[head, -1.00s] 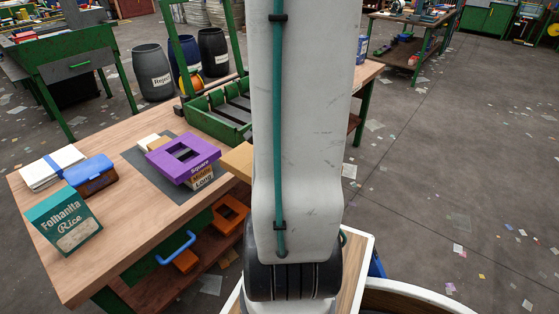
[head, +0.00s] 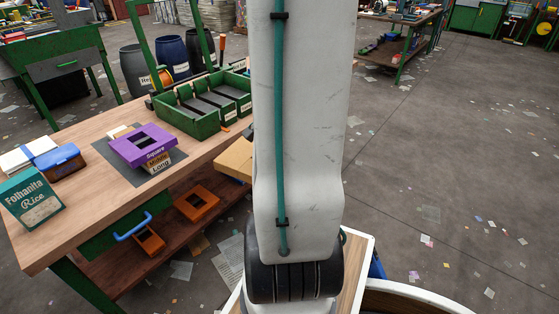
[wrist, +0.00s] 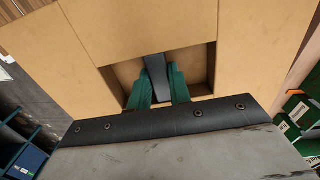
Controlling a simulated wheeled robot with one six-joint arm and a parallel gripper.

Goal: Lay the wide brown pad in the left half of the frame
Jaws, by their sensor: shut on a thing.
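The wide brown pad (head: 234,159) shows as a tan block at the left edge of my arm in the head view, partly hidden by it. In the wrist view the tan pad (wrist: 135,25) fills the top, with a rectangular recess. My gripper (wrist: 160,90) has its green fingers closed in that recess around a dark bar (wrist: 157,78). The purple frame (head: 128,150), marked "Square", lies on a dark mat (head: 170,166) on the table. A tan piece marked "Middle" and "Long" (head: 157,164) shows at its front. I cannot tell its halves apart.
Orange frames (head: 196,206) lie on the lower shelf. The floor at right is open, with scattered papers.

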